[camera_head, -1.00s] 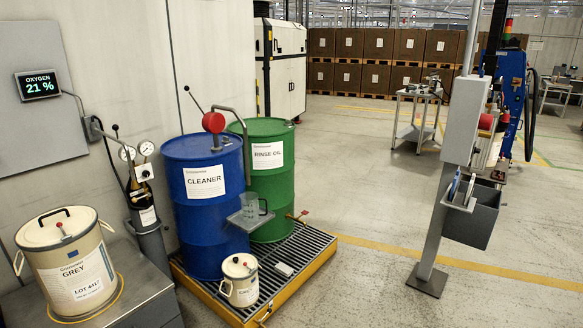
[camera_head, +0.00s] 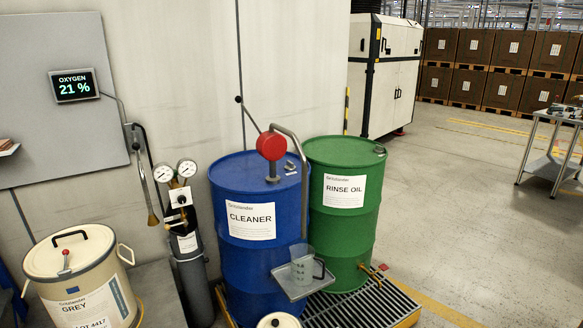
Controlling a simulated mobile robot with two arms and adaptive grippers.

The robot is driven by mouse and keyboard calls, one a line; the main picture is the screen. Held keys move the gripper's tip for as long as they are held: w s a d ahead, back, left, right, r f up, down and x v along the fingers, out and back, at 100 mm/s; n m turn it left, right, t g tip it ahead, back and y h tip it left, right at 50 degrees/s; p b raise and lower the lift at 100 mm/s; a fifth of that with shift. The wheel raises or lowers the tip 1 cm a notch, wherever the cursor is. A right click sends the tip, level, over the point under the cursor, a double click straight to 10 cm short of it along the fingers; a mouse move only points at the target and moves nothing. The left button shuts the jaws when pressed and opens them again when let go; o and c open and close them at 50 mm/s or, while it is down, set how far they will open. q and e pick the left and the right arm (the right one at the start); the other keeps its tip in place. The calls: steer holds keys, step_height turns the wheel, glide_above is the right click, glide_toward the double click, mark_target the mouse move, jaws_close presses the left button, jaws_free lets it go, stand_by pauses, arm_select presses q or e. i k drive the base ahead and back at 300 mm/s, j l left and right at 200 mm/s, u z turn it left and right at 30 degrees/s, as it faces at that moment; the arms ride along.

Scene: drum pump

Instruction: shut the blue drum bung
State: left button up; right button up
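The blue drum (camera_head: 257,225), labelled CLEANER, stands upright on a grated pallet in the middle of the view. A red rotary pump (camera_head: 271,146) with a crank and a bent grey pipe is mounted on its lid. A small grey bung (camera_head: 290,166) shows on the lid, right of the pump and close to the pipe; I cannot tell whether it is open or shut. Neither of my grippers is in view.
A green RINSE OIL drum (camera_head: 342,212) stands close on the right. A clear jug (camera_head: 303,267) sits on a small tray (camera_head: 293,289) in front of the blue drum. A gas cylinder (camera_head: 188,255) and a cream GREY pail (camera_head: 80,285) stand left. Open floor lies right.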

mark_target(290, 166)
steer(key=i+l, duration=0.7)
steer(key=l, duration=0.2)
steer(key=i+l+u, duration=0.1)
steer(key=i+l, duration=0.25)
steer(key=l, duration=0.1)
